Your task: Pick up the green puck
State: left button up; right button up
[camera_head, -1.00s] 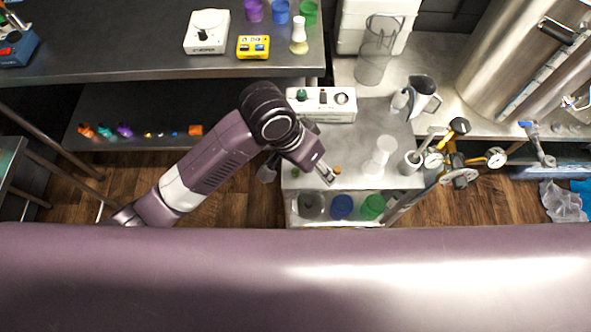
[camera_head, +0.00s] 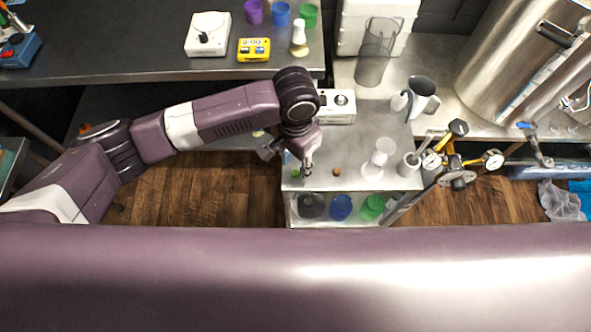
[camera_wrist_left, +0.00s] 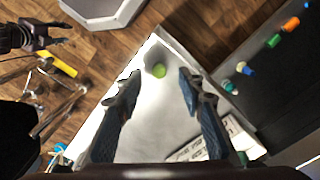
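The green puck (camera_head: 295,173) lies on the grey top of a small metal table (camera_head: 358,181), near its front left corner. In the left wrist view the green puck (camera_wrist_left: 159,70) shows between and beyond the fingertips, with clear space around it. My left gripper (camera_head: 307,171) is above the table just right of the puck. In its wrist view the left gripper (camera_wrist_left: 156,80) is open and empty, one finger on each side of the puck. A dark gripper, apparently my right one (camera_wrist_left: 48,40), shows at the left edge; its opening is unclear.
A small orange puck (camera_head: 336,171) lies right of the green one. A white device (camera_head: 341,104) and a clear hourglass-shaped vessel (camera_head: 378,160) stand on the same table. Blue (camera_head: 341,207) and green (camera_head: 372,207) containers are below. Yellow-handled valves (camera_head: 457,150) stand to the right.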

aim_at(295, 174)
pick_arm(q)
jog(key=shift+s+f, duration=0.1)
jog(key=shift+f, duration=1.3)
jog(key=c, duration=0.8)
